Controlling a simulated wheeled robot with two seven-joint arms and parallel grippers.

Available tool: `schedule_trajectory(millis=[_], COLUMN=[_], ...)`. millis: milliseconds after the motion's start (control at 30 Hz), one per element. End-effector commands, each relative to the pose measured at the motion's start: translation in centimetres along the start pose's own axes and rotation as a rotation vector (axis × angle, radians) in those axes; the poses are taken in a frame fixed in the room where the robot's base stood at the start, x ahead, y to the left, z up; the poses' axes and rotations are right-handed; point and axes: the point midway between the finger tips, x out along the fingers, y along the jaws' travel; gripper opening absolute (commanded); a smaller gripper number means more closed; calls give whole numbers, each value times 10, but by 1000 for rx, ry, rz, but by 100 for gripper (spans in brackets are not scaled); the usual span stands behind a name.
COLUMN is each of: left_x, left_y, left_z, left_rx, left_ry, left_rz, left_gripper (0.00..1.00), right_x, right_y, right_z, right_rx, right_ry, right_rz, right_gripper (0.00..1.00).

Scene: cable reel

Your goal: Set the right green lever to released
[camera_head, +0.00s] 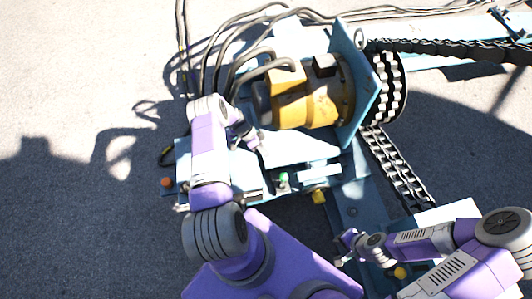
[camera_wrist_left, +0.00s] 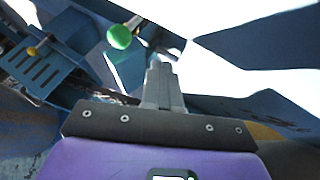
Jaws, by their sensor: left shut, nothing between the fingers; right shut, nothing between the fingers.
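A green lever knob (camera_head: 283,179) shows on the blue control panel in the head view, to the lower right of my left gripper (camera_head: 258,147). In the left wrist view a round green knob (camera_wrist_left: 120,37) on a thin light stem stands up and left of my left fingertips (camera_wrist_left: 160,68), apart from them in the picture. I cannot tell whether it is the right green lever or what its setting is. My left gripper is shut and empty. My right gripper (camera_head: 342,242) is shut and empty, low in the head view, away from the green knob.
A yellow motor (camera_head: 310,103) with several dark cables stands behind the panel. A chain sprocket (camera_head: 388,88) and hanging chain (camera_head: 398,168) are to the right. Bare ground lies at left.

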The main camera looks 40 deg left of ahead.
Motion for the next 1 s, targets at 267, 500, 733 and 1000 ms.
schedule_trajectory(millis=[267,500,733,1000], left_x=[66,79,84,85], left_y=[0,23,36,38], left_z=[2,-3,-4,-4], left_rx=[1,0,1,1], left_ry=[-2,-1,-1,-1], left_rz=[3,1,-1,-1], left_gripper=[0,0,0,0], right_x=[15,10,8,8], right_y=[6,4,3,3], right_z=[-1,0,0,0], right_rx=[0,0,0,0], right_ry=[0,0,0,0], right_rz=[0,0,0,0], right_gripper=[0,0,0,0])
